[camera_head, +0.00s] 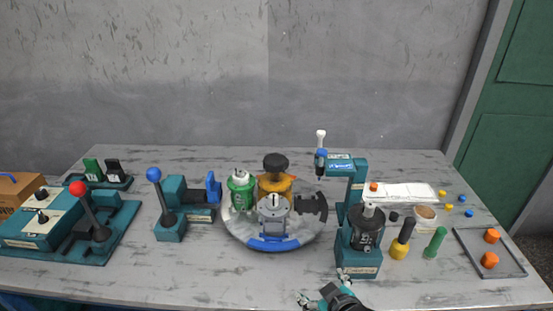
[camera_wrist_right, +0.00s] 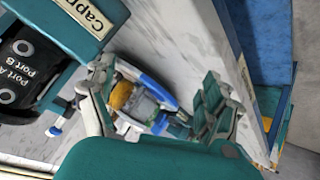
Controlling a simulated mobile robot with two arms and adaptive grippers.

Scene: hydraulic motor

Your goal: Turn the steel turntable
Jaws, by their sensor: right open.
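The steel turntable (camera_head: 236,226) is a round pale disc in the middle of the table. It carries a green part (camera_head: 242,190), an orange part with a black top (camera_head: 275,178), a grey part (camera_head: 274,213) and a dark part (camera_head: 313,206). A blue handle-like piece (camera_head: 273,244) sits on its front rim. My right gripper (camera_head: 324,286) is open at the table's front edge, in front of and right of the turntable, apart from it. In the right wrist view its fingers (camera_wrist_right: 160,88) spread with the turntable beyond them. My left gripper is not in view.
A teal press stand (camera_head: 358,258) holding a black motor body (camera_head: 367,228) stands close to my right gripper. A blue-knobbed lever unit (camera_head: 170,215) is left of the turntable. Bare table lies in front of the turntable. A tray (camera_head: 490,265) with orange pieces is at the right.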

